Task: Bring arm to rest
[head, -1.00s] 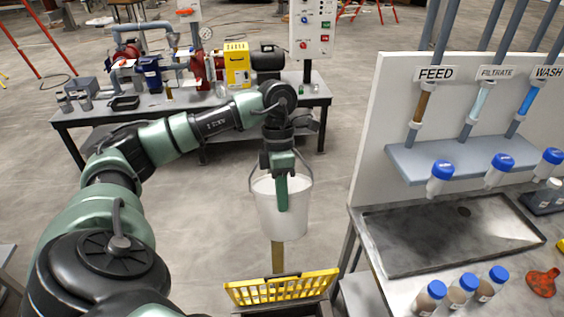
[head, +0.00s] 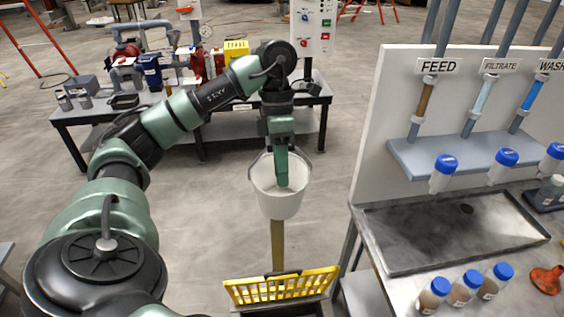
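My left gripper (head: 282,178) points straight down at the middle of the head view, its fingers seen nearly edge-on. A white bucket (head: 280,204) is at the gripper, its rim around the level of the fingertips. Its thin wire handle arcs up on both sides to the gripper, and the bucket appears to hang from it. The exact grip on the handle is hidden. My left arm reaches in from the lower left, with its elbow raised. My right gripper does not show.
A yellow slotted rack (head: 284,288) stands below the bucket. A brownish upright strip (head: 278,246) lies between them. At right is a bench with a metal tray (head: 450,240), blue-capped bottles (head: 466,288) and an orange funnel (head: 546,279). A pump table (head: 190,118) stands behind the arm.

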